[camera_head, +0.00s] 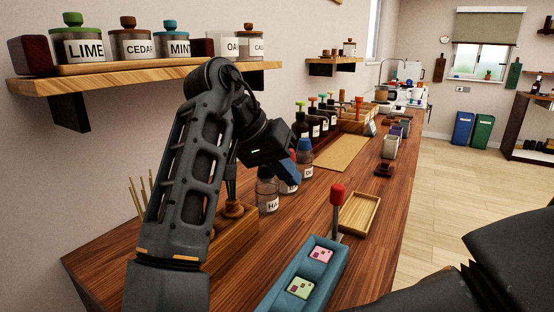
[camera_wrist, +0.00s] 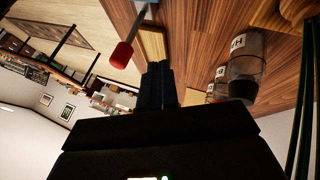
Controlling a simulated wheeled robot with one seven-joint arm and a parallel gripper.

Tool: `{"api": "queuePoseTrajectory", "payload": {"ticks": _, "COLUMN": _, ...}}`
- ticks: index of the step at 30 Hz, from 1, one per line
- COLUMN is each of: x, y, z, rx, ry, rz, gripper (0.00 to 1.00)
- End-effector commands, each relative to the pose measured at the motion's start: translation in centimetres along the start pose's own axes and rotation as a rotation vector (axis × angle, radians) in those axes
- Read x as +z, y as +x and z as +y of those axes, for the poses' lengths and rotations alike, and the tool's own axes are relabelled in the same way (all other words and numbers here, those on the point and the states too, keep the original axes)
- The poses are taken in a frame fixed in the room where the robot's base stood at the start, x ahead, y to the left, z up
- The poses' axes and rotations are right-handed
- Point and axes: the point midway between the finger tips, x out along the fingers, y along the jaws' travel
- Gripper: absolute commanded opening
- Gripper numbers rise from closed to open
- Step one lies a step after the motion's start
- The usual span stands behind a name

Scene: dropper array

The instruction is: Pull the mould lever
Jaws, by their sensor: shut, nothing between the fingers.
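The mould (camera_head: 278,288) is a blue tray on the counter in the head view, with a pink and a green soap piece in its hollows. Its lever (camera_head: 337,213) stands upright at the far right corner, a grey rod with a red knob. The red knob also shows in the wrist view (camera_wrist: 121,55), left of my fingers and apart from them. My gripper (camera_head: 288,173) is shut and empty, above the counter, left of and beyond the lever in the head view. Its dark fingers show side by side in the wrist view (camera_wrist: 158,84).
Labelled bottles (camera_head: 267,190) stand just beyond my gripper. A wooden tray (camera_head: 360,213) lies right of the lever. A wooden block with droppers (camera_head: 232,240) is at the left, partly behind my arm. A shelf (camera_head: 150,76) with jars hangs above.

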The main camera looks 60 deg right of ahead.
Motion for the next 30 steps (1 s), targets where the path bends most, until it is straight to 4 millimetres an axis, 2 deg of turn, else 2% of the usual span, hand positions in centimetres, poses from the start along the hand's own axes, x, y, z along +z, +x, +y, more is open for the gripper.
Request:
{"api": "queuePoseTrajectory", "payload": {"ticks": 4, "x": 0.1, "y": 3.0, "z": 0.0, "rx": 0.003, "ry": -0.001, "rz": 0.0, "gripper": 0.0}}
{"api": "queuePoseTrajectory", "payload": {"ticks": 9, "x": 0.0, "y": 4.0, "z": 2.2, "rx": 0.0, "ry": 0.002, "rz": 0.001, "gripper": 0.0}}
{"api": "queuePoseTrajectory", "payload": {"ticks": 16, "x": 0.0, "y": 4.7, "z": 3.5, "rx": 0.0, "ry": 0.0, "rz": 0.0, "gripper": 0.0}}
{"api": "queuePoseTrajectory", "payload": {"ticks": 30, "x": -0.4, "y": 4.9, "z": 3.6, "rx": -0.008, "ry": 0.004, "rz": 0.0, "gripper": 0.0}}
